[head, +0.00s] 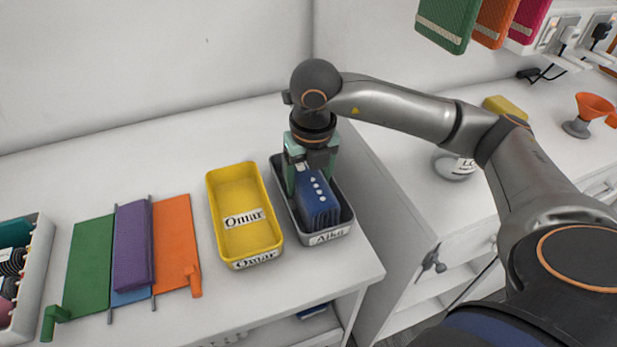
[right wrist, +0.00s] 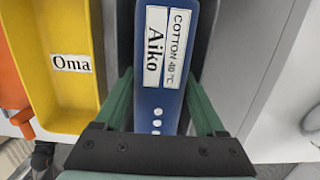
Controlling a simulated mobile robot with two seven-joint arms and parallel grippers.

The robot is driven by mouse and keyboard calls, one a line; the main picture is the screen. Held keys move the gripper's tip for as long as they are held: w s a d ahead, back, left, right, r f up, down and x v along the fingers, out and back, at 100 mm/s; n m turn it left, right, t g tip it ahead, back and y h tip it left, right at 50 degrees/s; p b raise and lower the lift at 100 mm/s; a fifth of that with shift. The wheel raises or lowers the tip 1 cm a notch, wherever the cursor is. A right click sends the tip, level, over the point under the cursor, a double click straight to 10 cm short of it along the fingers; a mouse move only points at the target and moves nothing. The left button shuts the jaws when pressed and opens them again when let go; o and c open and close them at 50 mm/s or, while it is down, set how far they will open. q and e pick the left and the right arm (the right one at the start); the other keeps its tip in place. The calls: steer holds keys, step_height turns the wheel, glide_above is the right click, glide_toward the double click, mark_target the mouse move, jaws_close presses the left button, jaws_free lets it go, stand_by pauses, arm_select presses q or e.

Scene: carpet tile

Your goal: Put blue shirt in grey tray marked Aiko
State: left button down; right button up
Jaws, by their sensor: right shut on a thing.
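The blue shirt (head: 318,200) is a folded bundle with white dots. In the right wrist view the blue shirt (right wrist: 172,60) shows labels reading "Aiko" and "COTTON 40 °C". My right gripper (head: 308,180) points down and is shut on the blue shirt, with a green finger on each side of it. The shirt is within the outline of the grey tray (head: 333,235), whose front label reads "Aiko". Whether the shirt touches the tray floor cannot be told. My left gripper is not in view.
A yellow tray (head: 245,235) marked "Omar" stands empty just left of the grey tray. A gap separates this table from the right-hand counter (head: 420,200).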

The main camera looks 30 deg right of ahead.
steer(key=o, duration=1.2)
steer(key=shift+o, duration=0.2)
step_height(320, 180, up, 12)
steer(key=s+p, duration=0.1)
steer(key=shift+s+a, duration=0.15)
steer(key=shift+s, duration=0.1)
